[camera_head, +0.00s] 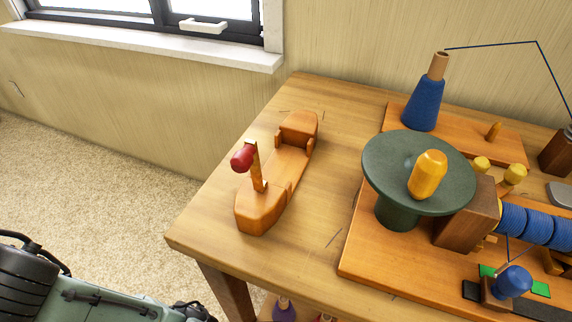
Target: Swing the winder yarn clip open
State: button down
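The winder (362,262) is a wooden base on the right of the table, with a dark green disc (385,165) bearing a yellow knob (428,174). Blue yarn coils (530,226) lie on its shaft, right of a brown block (464,214). At the front right, a small piece with a blue knob (513,281) stands between green and black pads; it may be the yarn clip, but I cannot tell for sure or read how far open it is. My gripper cannot be made out; only green and black parts of my body show at the lower left.
A boat-shaped wooden shuttle (267,198) with a red knob (242,157) on a raised arm lies on the table's left (208,226). A blue yarn cone (424,102) stands behind the disc, its thread running up and right. Bare tabletop separates shuttle and winder.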

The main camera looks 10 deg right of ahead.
aim_at(516, 173)
jog(key=k+l+z, duration=0.1)
jog(key=k+z, duration=0.15)
jog(key=z, duration=0.25)
jog(key=k+l+z, duration=0.2)
jog(key=z, duration=0.3)
